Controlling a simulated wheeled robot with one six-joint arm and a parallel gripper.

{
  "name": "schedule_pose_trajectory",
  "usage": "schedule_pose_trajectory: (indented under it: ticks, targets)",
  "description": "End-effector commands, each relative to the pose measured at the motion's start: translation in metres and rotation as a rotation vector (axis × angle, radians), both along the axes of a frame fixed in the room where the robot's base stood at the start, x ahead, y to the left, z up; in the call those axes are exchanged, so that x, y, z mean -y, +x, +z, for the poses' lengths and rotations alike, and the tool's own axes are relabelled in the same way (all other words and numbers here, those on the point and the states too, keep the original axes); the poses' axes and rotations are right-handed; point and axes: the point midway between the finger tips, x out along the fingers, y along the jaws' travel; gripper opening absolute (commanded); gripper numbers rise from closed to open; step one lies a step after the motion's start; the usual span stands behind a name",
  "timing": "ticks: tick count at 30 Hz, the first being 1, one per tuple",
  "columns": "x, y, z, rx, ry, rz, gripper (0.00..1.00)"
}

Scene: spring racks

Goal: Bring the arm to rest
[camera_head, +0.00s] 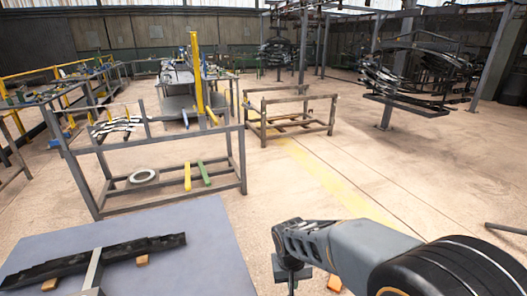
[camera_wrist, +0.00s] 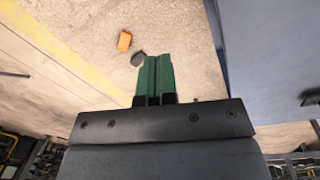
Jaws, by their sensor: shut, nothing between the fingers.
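My arm (camera_head: 345,245) reaches in from the lower right of the head view, with its end bent downward. My gripper (camera_head: 291,284) hangs there, beside the right edge of the grey-blue table and over the floor. Its tips are cut off or too small to make out in that view. In the wrist view its two green fingers (camera_wrist: 153,62) are together, with nothing between them. The fingers point toward the bare floor.
The grey-blue table (camera_head: 205,225) bears a black leaf spring (camera_head: 100,260) on wooden blocks. An orange block (camera_wrist: 124,41) and a dark piece (camera_wrist: 138,59) lie on the floor. A metal rack (camera_head: 160,143) stands beyond the table. Open floor (camera_head: 400,190) lies right.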

Motion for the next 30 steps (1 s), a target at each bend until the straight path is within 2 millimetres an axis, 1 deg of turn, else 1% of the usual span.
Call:
schedule_pose_trajectory:
  ticks: [1, 3, 6, 9, 12, 16, 19, 30]
  targets:
    - [0.013, -0.011, 0.032, 0.016, 0.020, 0.029, 0.00]
    - [0.028, -0.027, 0.061, 0.037, 0.045, 0.068, 0.00]
    - [0.046, -0.046, 0.096, 0.084, 0.073, 0.085, 0.00]
    - [0.059, -0.060, 0.123, 0.144, 0.093, 0.052, 0.00]
    - [0.070, -0.068, 0.145, 0.203, 0.103, 0.004, 0.00]
    - [0.082, -0.071, 0.167, 0.268, 0.103, -0.035, 0.00]
    - [0.087, -0.072, 0.177, 0.297, 0.101, -0.054, 0.00]
    - [0.089, -0.071, 0.178, 0.300, 0.099, -0.062, 0.00]
